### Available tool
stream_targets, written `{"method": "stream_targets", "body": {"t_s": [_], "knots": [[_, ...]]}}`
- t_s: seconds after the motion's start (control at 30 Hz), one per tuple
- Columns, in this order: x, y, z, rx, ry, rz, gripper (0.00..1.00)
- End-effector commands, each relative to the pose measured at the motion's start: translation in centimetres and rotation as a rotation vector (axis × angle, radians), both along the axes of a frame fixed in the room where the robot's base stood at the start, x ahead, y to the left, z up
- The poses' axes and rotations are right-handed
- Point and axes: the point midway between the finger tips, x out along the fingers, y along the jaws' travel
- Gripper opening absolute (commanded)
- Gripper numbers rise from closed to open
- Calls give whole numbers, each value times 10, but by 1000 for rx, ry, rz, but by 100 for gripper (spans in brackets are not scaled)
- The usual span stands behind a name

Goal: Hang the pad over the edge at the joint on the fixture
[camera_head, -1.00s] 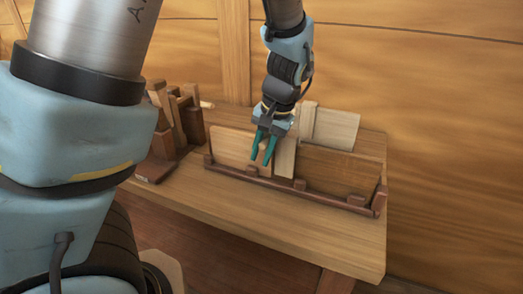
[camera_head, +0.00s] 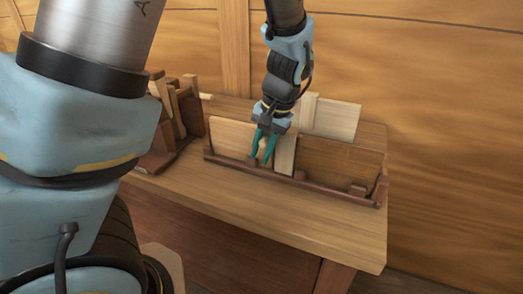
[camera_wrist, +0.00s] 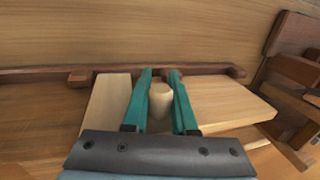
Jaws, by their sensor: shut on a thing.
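The pad shows as a pale wooden block (camera_head: 285,155) upright in front of the fixture's boards. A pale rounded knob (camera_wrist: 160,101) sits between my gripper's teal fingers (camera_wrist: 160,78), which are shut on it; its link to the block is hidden. My gripper (camera_head: 261,160) is over the fixture, just left of the block. The fixture has a light left board (camera_head: 229,136), a darker right board (camera_head: 338,165) and a brown front rail (camera_head: 320,190). The block covers where the boards meet, so the joint is hidden. I cannot tell whether the pad rests on the edge.
The fixture stands on a wooden bench (camera_head: 240,203). A brown rack with wooden pieces (camera_head: 178,120) stands at the left. Pale boards (camera_head: 336,119) stand behind the fixture. Small brown blocks sit along the rail. The bench front is clear.

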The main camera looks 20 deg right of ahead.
Motion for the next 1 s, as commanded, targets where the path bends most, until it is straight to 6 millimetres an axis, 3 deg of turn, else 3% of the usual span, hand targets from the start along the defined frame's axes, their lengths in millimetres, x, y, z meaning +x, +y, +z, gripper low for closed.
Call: {"method": "stream_targets", "body": {"t_s": [0.1, 0.13, 0.43, 0.77, 1.0], "knots": [[0, 0, -2, 0, 0, 0, 0], [0, 0, -2, 0, 0, 0, 27], [0, 0, -2, 0, 0, 0, 60], [-1, -1, 2, -1, 0, -1, 60], [-7, -9, 39, -7, -1, -3, 60]]}}
